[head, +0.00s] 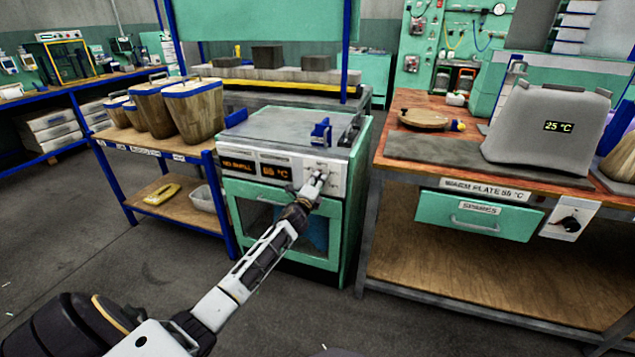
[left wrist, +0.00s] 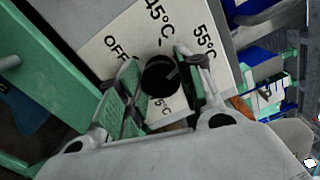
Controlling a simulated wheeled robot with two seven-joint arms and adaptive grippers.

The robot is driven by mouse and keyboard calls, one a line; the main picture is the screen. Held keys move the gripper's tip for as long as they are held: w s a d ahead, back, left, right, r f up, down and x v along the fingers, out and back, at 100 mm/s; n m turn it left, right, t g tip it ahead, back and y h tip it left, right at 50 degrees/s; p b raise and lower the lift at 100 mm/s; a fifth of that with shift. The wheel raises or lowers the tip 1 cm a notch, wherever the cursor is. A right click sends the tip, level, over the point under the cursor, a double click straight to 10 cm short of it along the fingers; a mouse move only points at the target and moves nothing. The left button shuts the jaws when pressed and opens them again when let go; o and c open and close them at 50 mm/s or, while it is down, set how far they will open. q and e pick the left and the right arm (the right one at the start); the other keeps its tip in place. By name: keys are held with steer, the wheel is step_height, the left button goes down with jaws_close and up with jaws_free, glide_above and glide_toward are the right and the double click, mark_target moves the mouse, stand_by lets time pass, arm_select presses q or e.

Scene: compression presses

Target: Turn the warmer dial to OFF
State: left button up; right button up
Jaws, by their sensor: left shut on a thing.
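The warmer (head: 284,180) is a teal cabinet with a grey top and a pale front panel carrying two orange-lit displays. My left gripper (head: 318,178) is at the right end of that panel and covers most of the dial there. In the left wrist view the dial (left wrist: 159,76) is a round black knob between the fingers of my left gripper (left wrist: 160,88), which is shut on it. Printed labels OFF, 45°C and 55°C surround the knob; another is partly hidden by a finger. The knob's light mark appears to point toward the 55°C side. My right gripper is out of view.
A wooden bench (head: 440,112) with a grey warm plate and a grey device reading 25 °C stands to the right; a separate dial (head: 569,224) is below it. A blue-framed cart (head: 160,150) with wooden tubs stands left. Floor in front is clear.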

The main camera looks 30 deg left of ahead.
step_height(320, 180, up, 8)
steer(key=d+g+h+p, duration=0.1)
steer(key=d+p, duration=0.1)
steer(key=p, duration=0.1)
arm_select(q)
steer(key=shift+d+f+n+p, duration=0.15)
steer(key=shift+n+p, duration=1.25)
steer(key=shift+n, duration=2.15)
steer(key=shift+a+f+n+p, duration=0.1)
steer(key=shift+n+p, duration=1.3)
steer(key=shift+n, duration=2.1)
steer(key=shift+d+f+n+p, duration=0.15)
steer(key=shift+n+p, duration=1.25)
steer(key=shift+n, duration=2.15)
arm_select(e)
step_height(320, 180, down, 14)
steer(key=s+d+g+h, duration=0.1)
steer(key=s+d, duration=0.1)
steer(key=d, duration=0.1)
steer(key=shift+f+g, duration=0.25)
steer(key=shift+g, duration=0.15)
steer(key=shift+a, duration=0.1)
arm_select(q)
steer(key=o, duration=1)
steer(key=shift+s, duration=0.15)
steer(key=shift+v, duration=5.85)
